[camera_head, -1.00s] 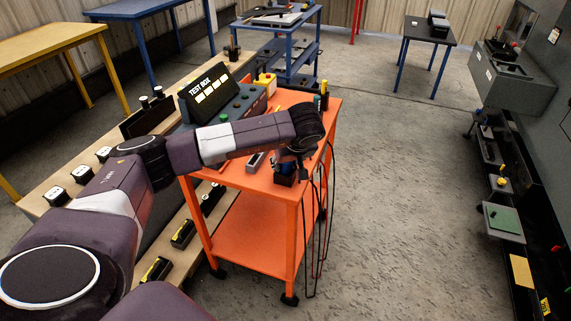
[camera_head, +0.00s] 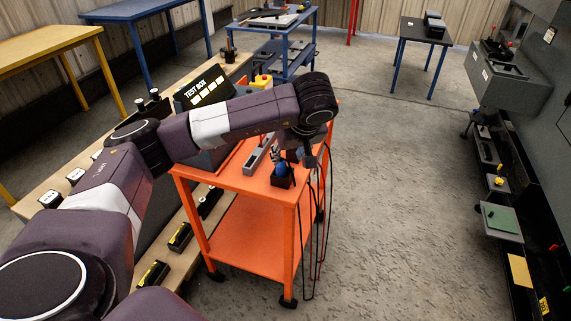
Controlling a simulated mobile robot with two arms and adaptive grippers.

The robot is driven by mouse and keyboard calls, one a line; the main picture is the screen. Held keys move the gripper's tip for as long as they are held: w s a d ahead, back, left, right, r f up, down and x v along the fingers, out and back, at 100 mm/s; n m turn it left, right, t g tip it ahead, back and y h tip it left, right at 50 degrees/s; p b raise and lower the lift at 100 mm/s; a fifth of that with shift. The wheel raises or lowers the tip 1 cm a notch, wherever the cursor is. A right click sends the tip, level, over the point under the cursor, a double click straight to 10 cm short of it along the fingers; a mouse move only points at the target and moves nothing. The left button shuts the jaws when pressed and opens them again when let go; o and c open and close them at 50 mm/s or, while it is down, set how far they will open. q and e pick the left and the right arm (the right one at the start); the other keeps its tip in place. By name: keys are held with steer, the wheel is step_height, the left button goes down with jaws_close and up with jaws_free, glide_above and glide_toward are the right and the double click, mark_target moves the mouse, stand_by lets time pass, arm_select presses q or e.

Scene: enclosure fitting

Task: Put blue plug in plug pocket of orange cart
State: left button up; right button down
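The orange cart (camera_head: 250,262) stands in the middle of the head view. A small black plug pocket (camera_head: 281,180) sits on its top near the front right corner. The blue plug (camera_head: 282,168) shows in the mouth of this pocket; its lower part is hidden. My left gripper (camera_head: 296,158) hangs from the wrist just above and to the right of the plug. Its fingers appear spread and apart from the plug, though they are small and dark here. My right gripper is out of view.
A test box (camera_head: 205,90) stands behind my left arm. A grey slotted block (camera_head: 259,157) lies on the cart top beside the pocket. Dark cables (camera_head: 310,240) hang down the cart's right side. The floor to the right is clear, up to grey machinery (camera_head: 510,75).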

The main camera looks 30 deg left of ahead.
arm_select(q)
steer(key=shift+v, duration=1.4)
